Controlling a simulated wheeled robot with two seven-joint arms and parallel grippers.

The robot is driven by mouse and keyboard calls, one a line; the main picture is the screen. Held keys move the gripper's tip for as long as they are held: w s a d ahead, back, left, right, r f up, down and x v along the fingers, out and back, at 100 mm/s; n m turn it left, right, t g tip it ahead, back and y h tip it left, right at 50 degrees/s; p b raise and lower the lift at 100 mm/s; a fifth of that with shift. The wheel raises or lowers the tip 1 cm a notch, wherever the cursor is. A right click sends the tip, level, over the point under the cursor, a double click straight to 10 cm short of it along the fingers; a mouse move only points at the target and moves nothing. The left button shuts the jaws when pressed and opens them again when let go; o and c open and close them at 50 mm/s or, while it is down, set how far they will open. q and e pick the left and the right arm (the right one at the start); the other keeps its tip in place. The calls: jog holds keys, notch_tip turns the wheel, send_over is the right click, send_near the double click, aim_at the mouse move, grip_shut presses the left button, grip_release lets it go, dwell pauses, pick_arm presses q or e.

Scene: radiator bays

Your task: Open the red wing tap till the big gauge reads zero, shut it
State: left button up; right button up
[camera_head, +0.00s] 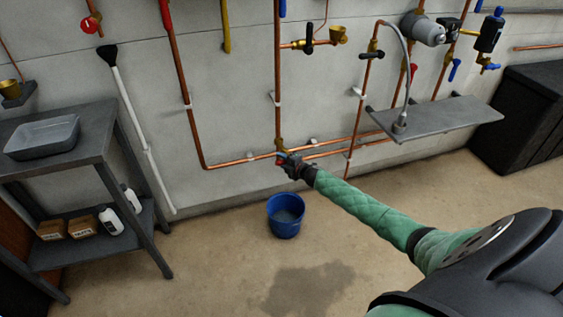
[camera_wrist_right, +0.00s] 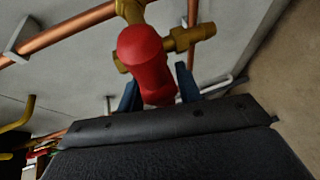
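The red wing tap (camera_wrist_right: 147,60) sits on a brass fitting (camera_wrist_right: 187,38) in the right wrist view. In the head view it shows as a small red spot (camera_head: 281,158) low on the copper pipe. My right gripper (camera_head: 287,160) is at the tap. In the wrist view its two blue fingers (camera_wrist_right: 159,82) stand on either side of the red wing, close to it. I cannot tell whether they press on it. A blue bucket (camera_head: 286,227) stands on the floor below the tap. No big gauge can be made out. My left gripper is not in view.
A grey wall shelf (camera_head: 450,117) is at the right with a bent hose above it. A dark table (camera_head: 85,145) with a grey tray (camera_head: 42,139) stands at the left. A dark patch (camera_head: 308,290) marks the floor in front of the bucket. A black cabinet (camera_head: 520,120) stands far right.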

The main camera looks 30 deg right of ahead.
jog(key=shift+o, duration=0.4)
jog(key=shift+s, duration=0.6)
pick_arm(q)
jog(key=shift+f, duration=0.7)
pick_arm(e)
jog(key=v, duration=0.6)
jog(key=shift+s, duration=0.25)
jog(key=shift+d+r, duration=0.15)
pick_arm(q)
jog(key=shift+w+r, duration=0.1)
